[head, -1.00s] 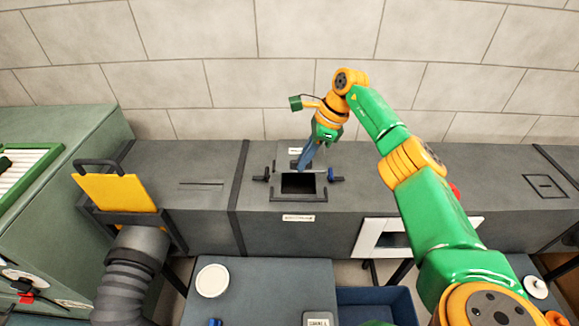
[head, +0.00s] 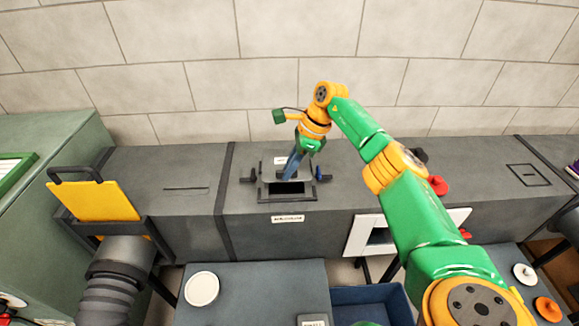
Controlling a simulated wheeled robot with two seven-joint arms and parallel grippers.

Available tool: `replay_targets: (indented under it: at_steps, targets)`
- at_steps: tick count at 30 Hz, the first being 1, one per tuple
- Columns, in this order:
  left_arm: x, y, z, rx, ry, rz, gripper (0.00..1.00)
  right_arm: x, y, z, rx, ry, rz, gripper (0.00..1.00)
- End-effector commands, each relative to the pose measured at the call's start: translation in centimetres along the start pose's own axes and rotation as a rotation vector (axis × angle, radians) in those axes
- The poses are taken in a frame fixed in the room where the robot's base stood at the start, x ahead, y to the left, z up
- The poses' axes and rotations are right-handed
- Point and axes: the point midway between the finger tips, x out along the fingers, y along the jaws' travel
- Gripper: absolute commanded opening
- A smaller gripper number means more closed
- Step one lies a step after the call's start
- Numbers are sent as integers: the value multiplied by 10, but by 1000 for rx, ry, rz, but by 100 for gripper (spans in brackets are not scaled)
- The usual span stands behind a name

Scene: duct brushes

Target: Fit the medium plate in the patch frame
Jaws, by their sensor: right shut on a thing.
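The patch frame (head: 287,199) is a dark frame around a black rectangular opening on top of the grey duct, with dark clamps on its left and right sides. My right gripper (head: 293,168) points down at the back of the opening, its blue fingers shut on a grey plate (head: 307,175). The plate is small in the view and partly hidden by the fingers. It is at the back edge of the opening; I cannot tell whether it touches the frame. The opening shows black in front of it. My left gripper is not in view.
A yellow panel (head: 95,201) stands in a slot at the left of the duct, above a grey hose (head: 115,278). A white frame (head: 362,232) is on the duct's front. A table (head: 255,290) with a white disc (head: 202,289) and a blue bin (head: 372,298) are in front.

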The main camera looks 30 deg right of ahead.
Motion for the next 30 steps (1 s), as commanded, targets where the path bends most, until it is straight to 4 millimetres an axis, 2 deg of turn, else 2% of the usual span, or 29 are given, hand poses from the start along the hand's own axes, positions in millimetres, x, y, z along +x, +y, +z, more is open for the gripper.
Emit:
replay_targets:
  at_steps: [11,30]
  targets:
    - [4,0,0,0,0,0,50,6,0,-2,1,-4,0,0]
    - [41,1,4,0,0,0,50,51,0,-21,-1,-3,0,0]
